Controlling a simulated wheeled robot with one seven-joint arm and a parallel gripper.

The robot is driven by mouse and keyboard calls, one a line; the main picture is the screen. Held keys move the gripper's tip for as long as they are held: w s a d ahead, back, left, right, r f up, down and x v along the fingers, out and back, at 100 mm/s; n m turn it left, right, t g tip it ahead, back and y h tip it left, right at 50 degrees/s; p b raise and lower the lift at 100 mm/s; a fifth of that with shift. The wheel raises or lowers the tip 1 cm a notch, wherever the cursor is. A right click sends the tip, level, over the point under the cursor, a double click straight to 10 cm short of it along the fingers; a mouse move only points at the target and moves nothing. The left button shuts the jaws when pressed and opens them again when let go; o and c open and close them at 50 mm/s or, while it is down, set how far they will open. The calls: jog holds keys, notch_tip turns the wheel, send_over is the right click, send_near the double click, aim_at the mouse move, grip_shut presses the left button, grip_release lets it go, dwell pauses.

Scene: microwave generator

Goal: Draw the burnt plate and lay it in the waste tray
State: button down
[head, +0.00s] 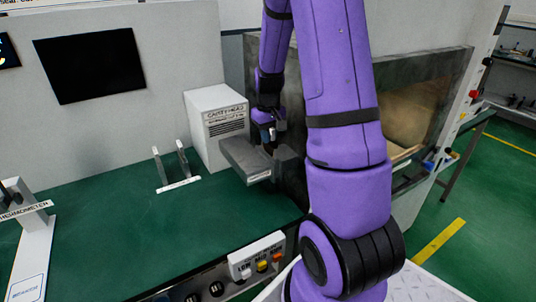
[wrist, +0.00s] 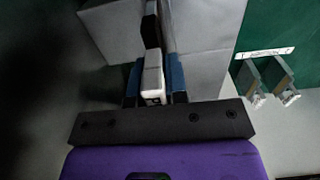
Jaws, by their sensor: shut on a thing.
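My gripper (head: 268,132) is at the centre of the head view, just right of the white cathode head box (head: 215,125). In the wrist view its blue-padded fingers (wrist: 153,88) are shut on a small white block. A narrow dark piece, seemingly the burnt plate (wrist: 151,32), runs beyond the block between pale grey faces. Whether it is still in a slot I cannot tell. A grey slab-like body (head: 242,155) with a small front label lies just below the gripper; its label is too small to read. I cannot identify the waste tray for certain.
A small rack (head: 178,168) with two upright plates stands on the green bench (head: 120,220), left of the gripper; the wrist view shows it at right (wrist: 265,78). A thermometer stand (head: 35,240) is at far left. The bench's middle is clear. Knobs and switches (head: 262,262) line the front.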

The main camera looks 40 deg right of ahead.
jog(key=shift+r, duration=1.1)
